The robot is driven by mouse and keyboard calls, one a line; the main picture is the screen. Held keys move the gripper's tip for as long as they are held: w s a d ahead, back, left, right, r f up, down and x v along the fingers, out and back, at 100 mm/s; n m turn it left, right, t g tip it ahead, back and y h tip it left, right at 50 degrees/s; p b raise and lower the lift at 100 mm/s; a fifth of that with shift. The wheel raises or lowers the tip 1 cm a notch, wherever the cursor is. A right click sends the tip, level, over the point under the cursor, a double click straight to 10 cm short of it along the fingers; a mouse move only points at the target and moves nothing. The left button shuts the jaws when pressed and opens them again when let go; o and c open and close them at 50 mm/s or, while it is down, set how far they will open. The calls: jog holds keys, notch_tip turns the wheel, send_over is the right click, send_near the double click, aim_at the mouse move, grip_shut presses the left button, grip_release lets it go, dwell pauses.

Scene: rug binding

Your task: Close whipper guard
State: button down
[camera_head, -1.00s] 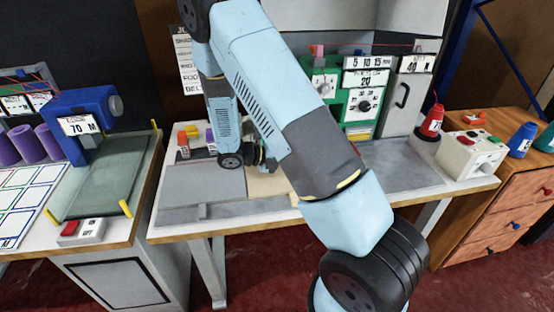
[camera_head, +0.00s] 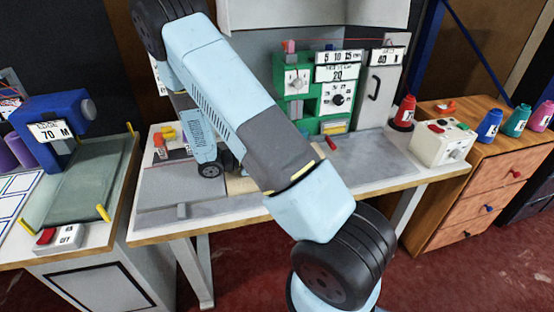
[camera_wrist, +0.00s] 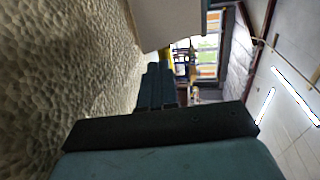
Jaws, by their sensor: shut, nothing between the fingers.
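The green machine (camera_head: 313,92), with dials and number plates 5 10 15 and 20, stands at the back of the middle bench. I take it for the whipper, but cannot tell for sure. A grey panel with a black handle (camera_head: 380,88) stands upright at its right, under a 40 plate. I cannot tell which part is the guard. A small red-tipped lever (camera_head: 331,143) sticks out low in front. My arm crosses the head view, and my gripper is mostly hidden behind it. In the wrist view my gripper's dark blue fingers (camera_wrist: 157,78) are together and empty, beside a rough pale surface.
A white raised panel (camera_head: 310,14) hangs above the bench. A red cone (camera_head: 404,112) and a white control box (camera_head: 442,142) stand at the right. A blue machine marked 70 (camera_head: 55,118) is on the left table. The grey bench top (camera_head: 370,160) right of my arm is clear.

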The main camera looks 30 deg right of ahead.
jog(key=v, duration=0.4)
jog(key=f+v, duration=0.1)
jog(key=v, duration=0.8)
jog(key=shift+w+a+f, duration=0.1)
jog(key=shift+a+f, duration=0.15)
jog(key=shift+a, duration=0.2)
jog(key=shift+d+r+y, duration=0.1)
jog(key=shift+r+y, duration=0.2)
jog(key=shift+r, duration=0.05)
jog(key=d+r+t+y, duration=0.2)
jog(key=d+r+y, duration=0.2)
jog(key=r+y, duration=0.45)
jog(key=shift+h, duration=0.75)
jog(key=x, duration=0.3)
jog(key=s+d+r+x, duration=0.1)
jog(key=x, duration=0.7)
jog(key=shift+s+d+r, duration=0.2)
jog(key=shift+d+r, duration=0.05)
jog(key=shift+d, duration=0.1)
jog(key=shift+s+d+f, duration=0.1)
jog(key=shift+d+f, duration=0.2)
jog(key=shift+d, duration=0.3)
jog(key=shift+a+f, duration=0.15)
